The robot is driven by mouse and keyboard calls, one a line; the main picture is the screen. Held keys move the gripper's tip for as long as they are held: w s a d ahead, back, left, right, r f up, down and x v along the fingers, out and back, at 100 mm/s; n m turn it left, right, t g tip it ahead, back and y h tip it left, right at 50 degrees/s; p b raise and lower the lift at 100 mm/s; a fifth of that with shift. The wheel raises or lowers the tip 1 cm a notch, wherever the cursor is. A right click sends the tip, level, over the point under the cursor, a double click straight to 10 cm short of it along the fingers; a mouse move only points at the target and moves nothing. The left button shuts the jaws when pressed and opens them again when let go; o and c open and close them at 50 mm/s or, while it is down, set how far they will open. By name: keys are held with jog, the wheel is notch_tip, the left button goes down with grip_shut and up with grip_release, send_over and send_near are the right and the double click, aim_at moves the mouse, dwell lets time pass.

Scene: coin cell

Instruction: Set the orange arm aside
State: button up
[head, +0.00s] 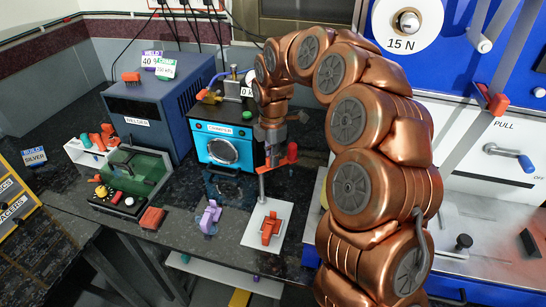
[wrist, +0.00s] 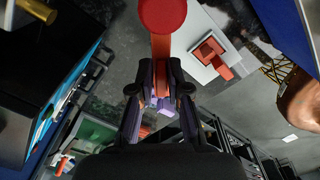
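An orange arm with a round red end (wrist: 162,15) runs between my gripper's fingers in the wrist view. In the head view its red end (head: 292,152) shows beside my gripper (head: 268,150), in front of the crimper. The fingers (wrist: 162,75) are closed in on the bar from both sides. The held part is mostly hidden by the fingers. The bar appears raised above the bench. Below the fingers a purple piece (wrist: 166,108) shows in the wrist view, partly hidden. An orange clamp-like part (head: 270,228) is on the white plate (head: 251,238).
The black crimper (head: 225,150) with a blue front stands close behind my gripper. A purple part (head: 208,217) stands left of the white plate. A blue pull-test station (head: 490,130) is at right.

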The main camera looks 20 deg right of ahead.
jog(key=o, duration=0.3)
jog(key=shift+o, duration=0.5)
notch_tip(320, 180, up, 12)
dwell(0.5)
